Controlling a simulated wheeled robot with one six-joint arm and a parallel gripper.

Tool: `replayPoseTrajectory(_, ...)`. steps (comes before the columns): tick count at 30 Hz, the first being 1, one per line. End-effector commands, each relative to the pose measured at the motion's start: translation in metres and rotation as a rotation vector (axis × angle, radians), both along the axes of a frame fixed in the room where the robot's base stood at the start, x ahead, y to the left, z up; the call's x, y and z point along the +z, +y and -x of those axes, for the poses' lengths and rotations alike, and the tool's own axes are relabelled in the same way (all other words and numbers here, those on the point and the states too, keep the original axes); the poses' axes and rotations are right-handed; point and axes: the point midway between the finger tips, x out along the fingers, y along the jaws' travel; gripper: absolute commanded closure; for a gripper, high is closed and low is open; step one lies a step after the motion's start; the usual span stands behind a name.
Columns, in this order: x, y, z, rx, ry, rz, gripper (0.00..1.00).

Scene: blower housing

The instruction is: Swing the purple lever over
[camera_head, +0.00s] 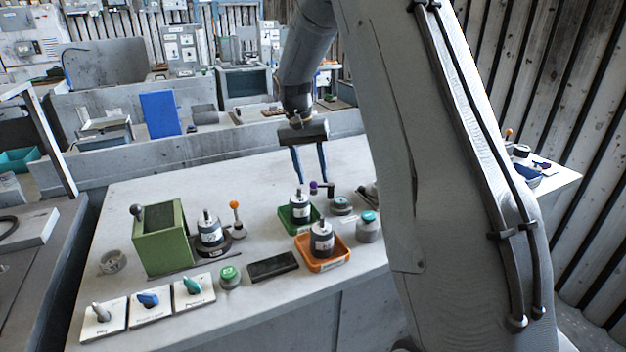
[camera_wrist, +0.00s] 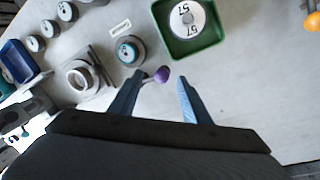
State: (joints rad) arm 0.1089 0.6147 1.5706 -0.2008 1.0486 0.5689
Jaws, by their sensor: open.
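The purple lever has a round purple knob (camera_head: 314,187) on a short dark arm that reaches left from a grey round base with a teal top (camera_head: 341,204). In the wrist view the purple knob (camera_wrist: 162,74) shows between my two blue fingertips, closer to the left one. The lever's base (camera_wrist: 128,51) lies just beyond the left finger. My gripper (camera_head: 310,180) is open and points down over the knob; it also shows in the wrist view (camera_wrist: 160,82). I cannot tell whether a finger touches the lever.
A green tray (camera_head: 285,222) with a grey cylinder stands close in front of the lever. An orange tray (camera_head: 341,262) with another cylinder is nearer. A teal-topped knob (camera_head: 368,228) is at right. A green box (camera_head: 162,248) and an orange-ball lever (camera_head: 234,206) stand left.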

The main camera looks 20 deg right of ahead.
Motion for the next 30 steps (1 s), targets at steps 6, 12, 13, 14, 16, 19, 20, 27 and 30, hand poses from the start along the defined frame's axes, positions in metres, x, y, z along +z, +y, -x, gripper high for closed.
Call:
replayPoseTrajectory(6,0.036,0.005,-0.005,0.001,-0.006,0.001,0.56)
replayPoseTrajectory(12,0.055,0.008,-0.007,0.001,-0.004,0.001,0.56)
replayPoseTrajectory(13,0.057,0.009,-0.007,0.001,-0.004,0.001,0.56)
replayPoseTrajectory(14,0.057,0.009,-0.007,0.001,-0.004,0.001,0.56)
replayPoseTrajectory(16,0.059,0.009,-0.007,0.001,-0.004,0.001,0.56)
replayPoseTrajectory(19,0.059,0.009,-0.007,0.001,-0.003,0.001,0.56)
replayPoseTrajectory(20,0.059,0.009,-0.007,0.001,-0.003,0.001,0.56)
replayPoseTrajectory(27,0.058,0.009,-0.007,0.001,-0.003,0.001,0.56)
replayPoseTrajectory(30,0.063,0.009,-0.005,0.001,-0.003,0.001,0.56)
